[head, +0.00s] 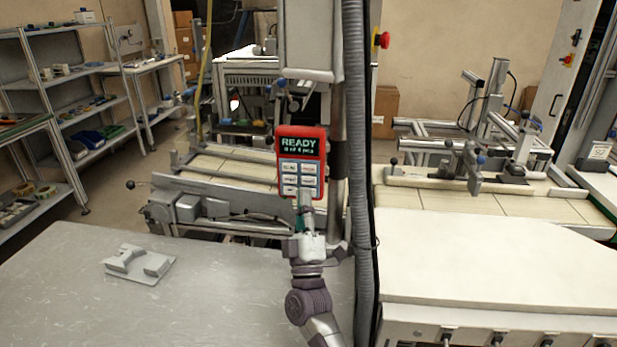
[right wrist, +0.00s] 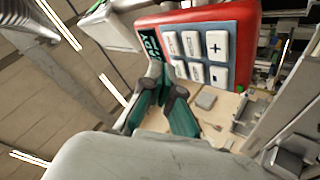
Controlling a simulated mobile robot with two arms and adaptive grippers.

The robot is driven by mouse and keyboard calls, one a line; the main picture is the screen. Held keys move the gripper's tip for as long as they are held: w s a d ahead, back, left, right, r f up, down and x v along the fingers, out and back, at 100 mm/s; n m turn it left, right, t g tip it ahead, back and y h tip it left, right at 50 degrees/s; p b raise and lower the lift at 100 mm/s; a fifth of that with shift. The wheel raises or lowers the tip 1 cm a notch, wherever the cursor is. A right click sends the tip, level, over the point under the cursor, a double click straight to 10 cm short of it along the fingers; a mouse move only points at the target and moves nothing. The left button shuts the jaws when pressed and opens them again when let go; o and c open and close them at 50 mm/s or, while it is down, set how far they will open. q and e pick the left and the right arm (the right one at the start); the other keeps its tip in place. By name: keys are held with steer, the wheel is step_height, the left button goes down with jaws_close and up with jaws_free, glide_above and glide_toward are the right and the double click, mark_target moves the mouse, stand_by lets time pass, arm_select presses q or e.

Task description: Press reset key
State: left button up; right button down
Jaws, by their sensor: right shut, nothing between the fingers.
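A red control panel (head: 301,160) hangs on a grey post, and its screen reads "READY" above a smaller line. Light keys in two columns sit below the screen; their labels are too small to read, so I cannot tell which is reset. My right gripper (head: 304,196) is shut and empty, pointing up at the panel's lower edge. Its dark green fingers (right wrist: 163,82) show close to the panel; contact with a key is unclear. My left gripper is out of view.
A grey table (head: 220,290) with a small pale fixture (head: 138,263) lies at front left. A grey corrugated hose (head: 357,150) runs down just right of the panel. A white-topped bench (head: 480,260) stands at right, and shelves (head: 80,110) stand at left.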

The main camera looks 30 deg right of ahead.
steer(key=shift+s+a+p, duration=0.45)
steer(key=shift+s+a, duration=0.3)
steer(key=shift+s, duration=0.25)
